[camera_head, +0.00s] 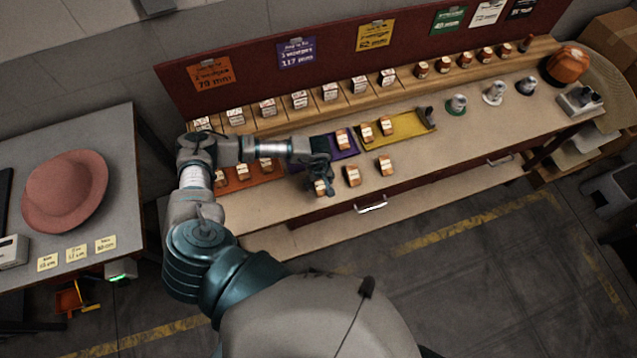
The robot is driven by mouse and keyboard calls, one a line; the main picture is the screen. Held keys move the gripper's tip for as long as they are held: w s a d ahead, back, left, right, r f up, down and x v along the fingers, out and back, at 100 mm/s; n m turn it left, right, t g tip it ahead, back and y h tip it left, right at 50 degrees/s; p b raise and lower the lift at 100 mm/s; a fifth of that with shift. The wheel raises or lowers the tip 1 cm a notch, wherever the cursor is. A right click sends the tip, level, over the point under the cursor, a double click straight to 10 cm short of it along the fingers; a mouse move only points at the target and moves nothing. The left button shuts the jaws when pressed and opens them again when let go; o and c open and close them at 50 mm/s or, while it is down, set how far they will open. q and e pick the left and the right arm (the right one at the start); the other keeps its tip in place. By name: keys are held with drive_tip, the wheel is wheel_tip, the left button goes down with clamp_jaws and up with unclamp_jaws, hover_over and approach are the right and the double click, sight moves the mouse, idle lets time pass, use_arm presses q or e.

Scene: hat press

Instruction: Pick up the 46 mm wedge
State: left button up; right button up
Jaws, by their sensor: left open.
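Small wooden wedges with pale labels stand on the long workbench; the labels are too small to read, so I cannot tell which is the 46 mm one. Three stand along the bench's front edge: a left wedge (321,189), a middle wedge (352,177) and a right wedge (386,167). My left gripper (318,178) is open, pointing down just above the left wedge and partly covering it. I cannot tell whether its fingers touch that wedge. My right gripper is not in view.
Behind are an orange mat (232,186), a purple mat (349,152) and a yellow mat (412,125), with wedges on them. A wooden rack (285,118) holds several labelled blocks. Metal pieces stand at right. A pink hat (65,190) lies on the left table.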

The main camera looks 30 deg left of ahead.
use_arm(q)
drive_tip(key=shift+f, duration=0.4)
drive_tip(key=shift+d, duration=0.2)
drive_tip(key=c, duration=1.2)
drive_tip(key=shift+c, duration=0.2)
drive_tip(key=shift+a, duration=0.1)
